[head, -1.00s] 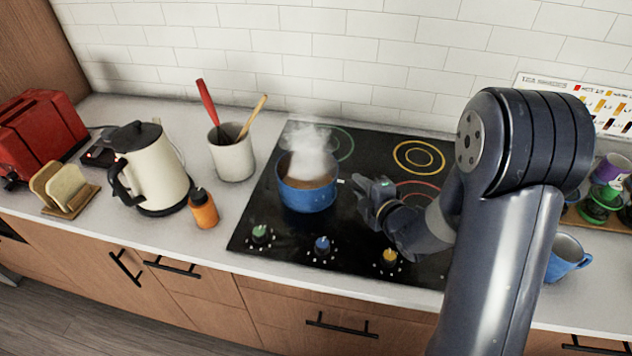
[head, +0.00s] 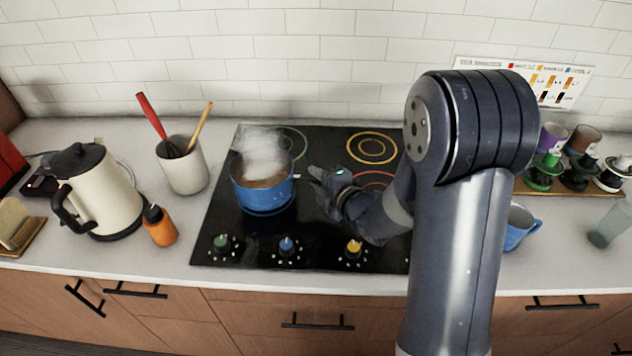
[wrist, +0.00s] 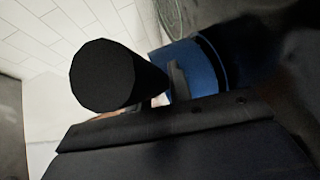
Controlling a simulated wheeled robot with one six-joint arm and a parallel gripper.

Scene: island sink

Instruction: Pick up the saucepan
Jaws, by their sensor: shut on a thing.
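The blue saucepan (head: 263,196) is on the left part of the black cooktop, upright, with steam rising from its brown contents. I cannot tell whether its base touches the glass. My gripper (head: 316,180) is at its right side, shut on its handle. In the wrist view the blue pan wall (wrist: 207,68) shows behind the black round handle end (wrist: 105,75), which hides part of the gripper. The handle is mostly hidden by the gripper in the head view.
The cooktop (head: 300,225) has green, blue and yellow knobs along its front. To the left stand a utensil crock (head: 183,170), an orange bottle (head: 160,227) and a cream kettle (head: 100,195). A blue mug (head: 518,230) and small cups stand to the right.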

